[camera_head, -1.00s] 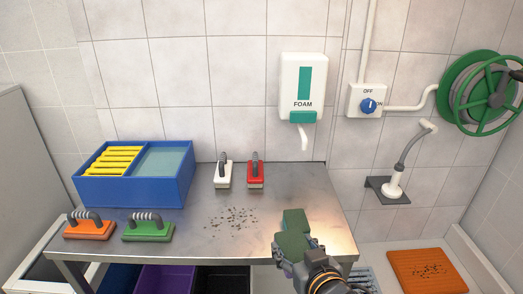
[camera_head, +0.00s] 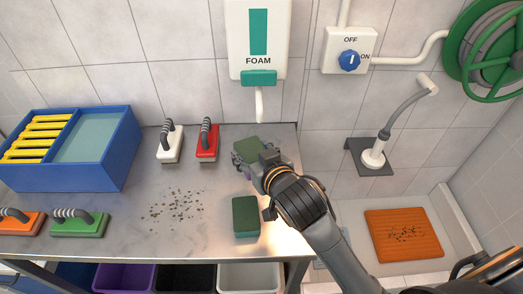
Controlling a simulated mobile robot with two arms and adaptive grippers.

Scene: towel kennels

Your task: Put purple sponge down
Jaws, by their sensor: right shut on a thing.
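My right gripper (camera_head: 262,160), on the arm coming in from the lower right, is shut on a sponge (camera_head: 246,146) with a green top. A small bit of purple shows below its green top, so it appears to be the purple sponge. It is over the back right part of the steel table (camera_head: 150,240), below the foam dispenser's spout. The gripper covers part of it, and I cannot tell whether it touches the table. A second sponge (camera_head: 246,214), green with a dark teal side, lies on the table in front of the gripper. My left gripper is not in view.
Red (camera_head: 207,143) and white (camera_head: 170,145) brushes stand left of the gripper. Dark crumbs (camera_head: 177,203) lie mid-table. A blue box (camera_head: 105,170), green brush (camera_head: 79,224) and orange brush (camera_head: 18,222) are at left. The foam dispenser (camera_head: 258,40) hangs above.

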